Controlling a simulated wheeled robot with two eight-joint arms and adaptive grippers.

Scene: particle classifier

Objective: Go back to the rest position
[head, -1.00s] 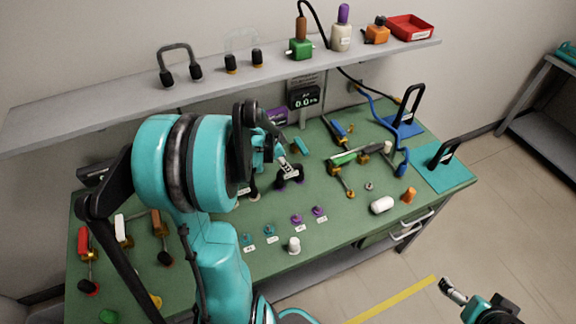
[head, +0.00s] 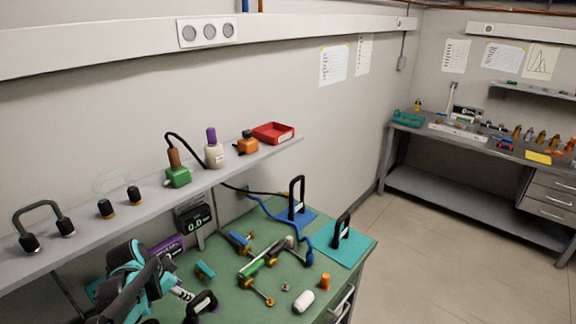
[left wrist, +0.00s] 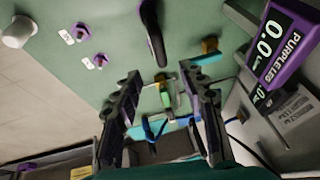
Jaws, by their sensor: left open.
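My left gripper (head: 182,293) is at the lower left of the head view, over the green table (head: 262,307). In the left wrist view its two fingers are apart (left wrist: 159,75), with nothing held between them. Beyond them in that view lie a green-handled tool and blue items on the table. A black handle (head: 202,304) stands close to the gripper in the head view; I cannot tell whether they touch. My right gripper is not in view.
A display (head: 196,220) stands behind the gripper. A white cylinder (head: 303,301) and an orange one (head: 325,281) stand near the front edge. Open floor lies to the right.

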